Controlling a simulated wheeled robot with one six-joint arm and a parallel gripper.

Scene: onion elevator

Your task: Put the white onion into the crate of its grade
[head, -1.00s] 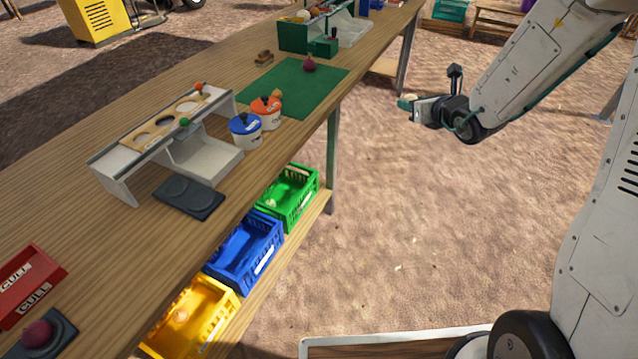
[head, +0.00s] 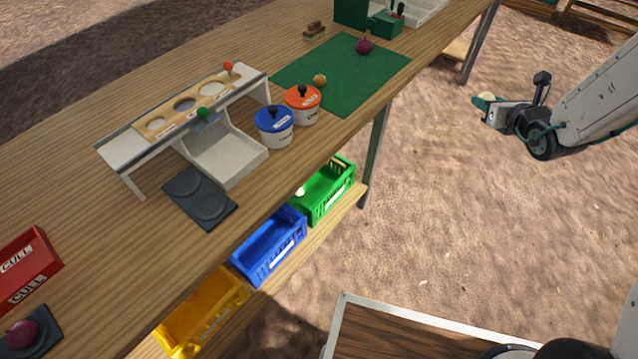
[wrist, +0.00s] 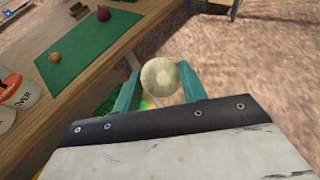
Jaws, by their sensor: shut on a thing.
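My gripper (head: 487,101) is out over the ground, to the right of the table, apart from the bench and crates. It is shut on the white onion (wrist: 161,78), which sits between the two green fingertips in the wrist view. In the head view the onion (head: 487,96) shows only as a small pale spot. On the shelf under the table are a green crate (head: 331,199), a blue crate (head: 283,257) and a yellow crate (head: 226,323). A pale round thing (head: 300,191) shows at the green crate's left side. The crates' grade labels are too small to read.
On the table are a grading rack (head: 120,154) with round holes, a blue-lidded pot (head: 274,128), an orange-lidded pot (head: 303,107) and a dark scale (head: 183,186). A green mat (head: 350,88) bears a red onion (head: 364,45) and a yellow onion (head: 319,80). A red CULL box (head: 40,262) stands left.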

